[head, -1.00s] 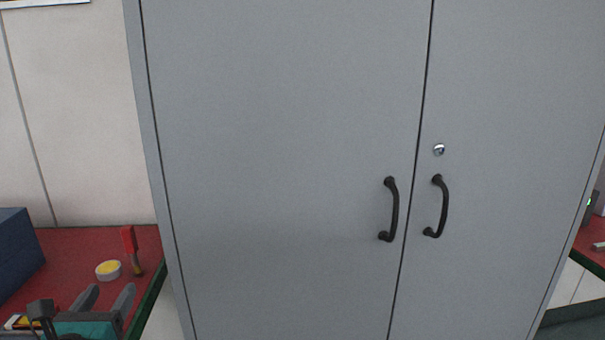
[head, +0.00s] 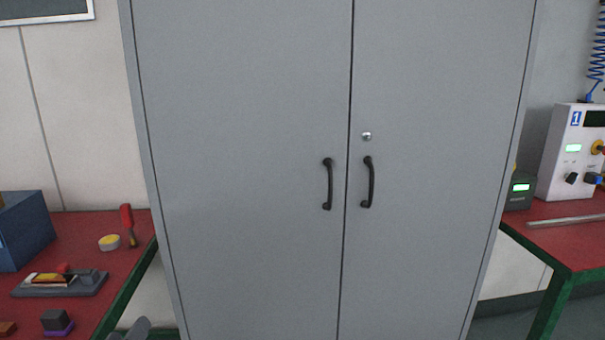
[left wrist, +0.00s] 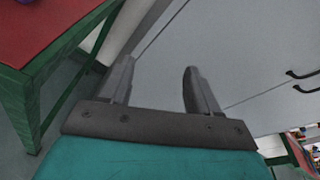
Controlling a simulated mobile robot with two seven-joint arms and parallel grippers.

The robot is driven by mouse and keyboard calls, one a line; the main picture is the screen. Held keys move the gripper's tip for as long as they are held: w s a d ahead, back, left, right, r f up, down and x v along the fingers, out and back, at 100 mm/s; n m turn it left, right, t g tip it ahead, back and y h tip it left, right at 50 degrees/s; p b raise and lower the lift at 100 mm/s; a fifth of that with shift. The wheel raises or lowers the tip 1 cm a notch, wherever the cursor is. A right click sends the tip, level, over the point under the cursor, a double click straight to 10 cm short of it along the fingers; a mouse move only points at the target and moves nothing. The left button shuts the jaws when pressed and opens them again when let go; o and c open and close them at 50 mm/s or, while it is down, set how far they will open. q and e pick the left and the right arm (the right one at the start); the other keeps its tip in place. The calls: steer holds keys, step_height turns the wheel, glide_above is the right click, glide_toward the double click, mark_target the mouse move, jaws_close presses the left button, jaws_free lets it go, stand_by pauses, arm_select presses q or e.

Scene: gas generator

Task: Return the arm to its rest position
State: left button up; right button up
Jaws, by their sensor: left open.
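My left gripper shows at the bottom edge of the head view (head: 138,330), where only a grey finger part is in sight. In the left wrist view my left gripper (left wrist: 158,82) has its two grey fingers apart with nothing between them. It hangs beside the red-topped table with green legs (left wrist: 42,30), in front of the grey cabinet (left wrist: 225,45). The cabinet (head: 245,120) stands with both doors shut, and its two dark handles (head: 328,184) are in the middle. My right gripper is not in either view.
The left red table (head: 85,225) holds a blue box (head: 25,230), a yellow-topped roll (head: 110,242), a red-handled tool (head: 127,222) and a grey tray (head: 60,290). The right red table (head: 575,240) carries a white control unit (head: 572,155).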

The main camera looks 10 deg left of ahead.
arm_select(q)
steer(key=s+d+f+n+g+h+p, duration=0.1)
steer(key=s+d+f+n+h, duration=0.1)
steer(key=d+n, duration=0.5)
steer(key=s+d+f+n+g+h+p, duration=0.1)
steer(key=s+d+f+n+g+h, duration=0.1)
steer(key=s+d+f+n, duration=0.2)
steer(key=s+d+f+n+g+h, duration=0.1)
steer(key=s+d+f+n+h, duration=0.1)
steer(key=d+f+n, duration=0.5)
steer(key=s+d+n, duration=0.1)
steer(key=d+n, duration=0.2)
steer(key=n, duration=0.3)
steer(key=shift+s+f+g+p, duration=0.3)
steer(key=shift+f+p, duration=0.05)
steer(key=shift+p, duration=0.05)
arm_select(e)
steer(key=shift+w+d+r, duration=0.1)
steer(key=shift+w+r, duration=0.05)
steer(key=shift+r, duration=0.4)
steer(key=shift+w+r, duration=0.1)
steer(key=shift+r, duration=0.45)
